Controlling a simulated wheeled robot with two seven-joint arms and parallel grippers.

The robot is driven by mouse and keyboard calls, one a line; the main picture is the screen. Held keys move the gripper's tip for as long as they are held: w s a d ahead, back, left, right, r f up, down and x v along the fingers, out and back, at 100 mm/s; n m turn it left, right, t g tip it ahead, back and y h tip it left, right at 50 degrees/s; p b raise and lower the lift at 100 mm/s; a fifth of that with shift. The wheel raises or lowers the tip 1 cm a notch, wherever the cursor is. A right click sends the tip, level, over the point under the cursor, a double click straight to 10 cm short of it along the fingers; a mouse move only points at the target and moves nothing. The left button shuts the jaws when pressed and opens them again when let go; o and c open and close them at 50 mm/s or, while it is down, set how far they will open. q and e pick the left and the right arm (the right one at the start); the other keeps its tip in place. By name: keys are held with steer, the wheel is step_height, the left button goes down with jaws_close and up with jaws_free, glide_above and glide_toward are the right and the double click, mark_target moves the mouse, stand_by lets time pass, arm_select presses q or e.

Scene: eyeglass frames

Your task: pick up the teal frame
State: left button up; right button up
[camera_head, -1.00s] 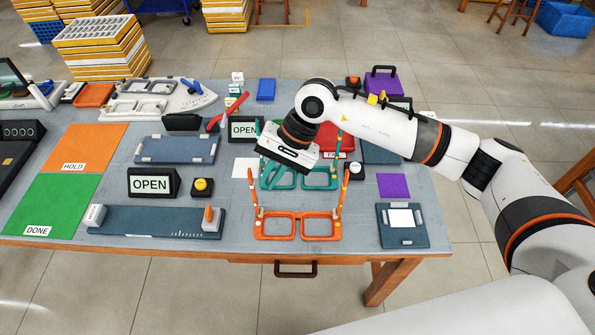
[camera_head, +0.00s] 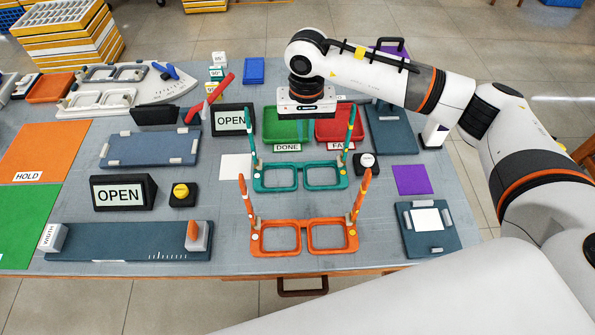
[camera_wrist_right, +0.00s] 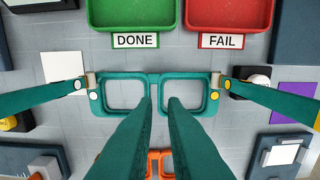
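The teal frame (camera_head: 299,176) lies on the table behind the orange frame (camera_head: 303,238), its two temple arms sticking up. In the right wrist view, the teal frame (camera_wrist_right: 188,76) is below the camera, rims spread left and right. My right gripper (camera_head: 307,112) points down over the table at the teal frame's far side; its fingers are hard to make out there. In the right wrist view, the right gripper's two teal-looking fingers (camera_wrist_right: 160,98) reach toward the bridge with a narrow gap and nothing seen held between them. My left gripper is out of view.
The green DONE tray (camera_head: 283,125) and red FAIL tray (camera_head: 352,134) stand just behind the teal frame. A black button box (camera_head: 366,163) is close on its right, a white card (camera_head: 236,167) on its left. OPEN signs (camera_head: 122,193) stand further left.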

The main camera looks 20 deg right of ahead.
steer(key=p, duration=0.1)
glide_above(304, 170)
steer(key=f, duration=0.5)
steer(key=shift+w+d+f, duration=0.1)
steer(key=shift+w+d, duration=0.05)
steer(key=shift+w, duration=0.1)
steer(key=shift+w+f, duration=0.1)
steer(key=shift+f, duration=0.55)
steer(key=f, duration=0.1)
steer(key=f+p, duration=0.1)
steer(key=f, duration=0.1)
steer(key=f+p, duration=0.1)
steer(key=shift+s+a+f, duration=0.15)
steer(key=shift+s+a, duration=0.05)
steer(key=shift+s, duration=0.15)
steer(key=shift+f, duration=0.4)
jaws_close()
steer(key=shift+r, duration=0.1)
step_height(304, 170, up, 10)
steer(key=b, duration=0.1)
steer(key=shift+b, duration=0.4)
